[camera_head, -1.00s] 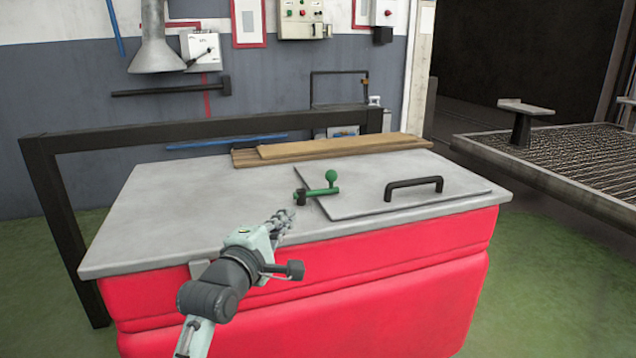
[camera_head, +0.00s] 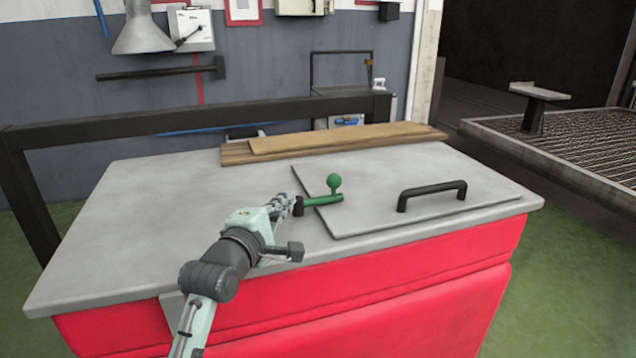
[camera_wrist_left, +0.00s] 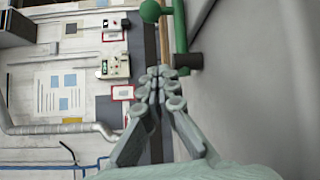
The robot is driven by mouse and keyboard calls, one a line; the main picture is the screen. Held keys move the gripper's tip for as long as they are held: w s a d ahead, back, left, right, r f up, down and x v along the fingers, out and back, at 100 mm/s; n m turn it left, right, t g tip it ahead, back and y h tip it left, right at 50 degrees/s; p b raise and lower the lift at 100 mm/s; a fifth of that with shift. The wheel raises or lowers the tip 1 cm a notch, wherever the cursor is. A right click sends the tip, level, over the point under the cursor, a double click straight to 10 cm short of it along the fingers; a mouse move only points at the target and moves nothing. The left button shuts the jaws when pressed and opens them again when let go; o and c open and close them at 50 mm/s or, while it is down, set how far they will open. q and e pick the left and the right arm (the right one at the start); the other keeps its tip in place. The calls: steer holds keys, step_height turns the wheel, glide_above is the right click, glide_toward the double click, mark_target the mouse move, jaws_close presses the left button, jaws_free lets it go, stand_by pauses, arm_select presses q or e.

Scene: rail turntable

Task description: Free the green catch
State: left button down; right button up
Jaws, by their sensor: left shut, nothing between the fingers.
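The green catch (camera_head: 322,200) is a green bar with a round knob standing up from it and a dark pivot at its left end. It lies across the left edge of a grey hatch lid (camera_head: 375,219) in the bench top. It also shows at the top of the left wrist view (camera_wrist_left: 181,28). My left gripper (camera_head: 290,203) is shut and empty, close beside the catch's dark pivot end; whether they touch I cannot tell. The closed fingertips (camera_wrist_left: 162,80) point toward the pivot in the left wrist view. My right gripper is not in view.
A black handle (camera_head: 432,192) stands up from the lid. Wooden boards (camera_head: 330,144) lie along the back of the grey bench top (camera_head: 130,225), before a dark frame (camera_head: 200,117). The bench's left part is clear. A mesh-topped table (camera_head: 570,135) stands at the right.

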arm_select(q)
steer(key=shift+w+d, duration=0.1)
steer(key=shift+w, duration=0.2)
steer(key=x, duration=0.9)
steer(key=shift+w+d, duration=0.1)
steer(key=shift+w, duration=0.25)
steer(key=shift+s+d+r+p, duration=0.25)
steer(key=shift+s+d+p, duration=0.25)
steer(key=shift+s+d, duration=0.5)
steer(key=shift+s+d+r, duration=0.1)
steer(key=shift+s+d, duration=0.25)
steer(key=shift+d, duration=0.2)
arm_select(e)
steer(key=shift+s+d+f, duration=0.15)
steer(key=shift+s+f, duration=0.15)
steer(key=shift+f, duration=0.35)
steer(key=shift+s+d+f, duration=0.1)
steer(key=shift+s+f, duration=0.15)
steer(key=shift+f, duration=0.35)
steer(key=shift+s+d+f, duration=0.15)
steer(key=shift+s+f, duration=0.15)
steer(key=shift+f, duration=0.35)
arm_select(q)
steer(key=shift+w, duration=0.1)
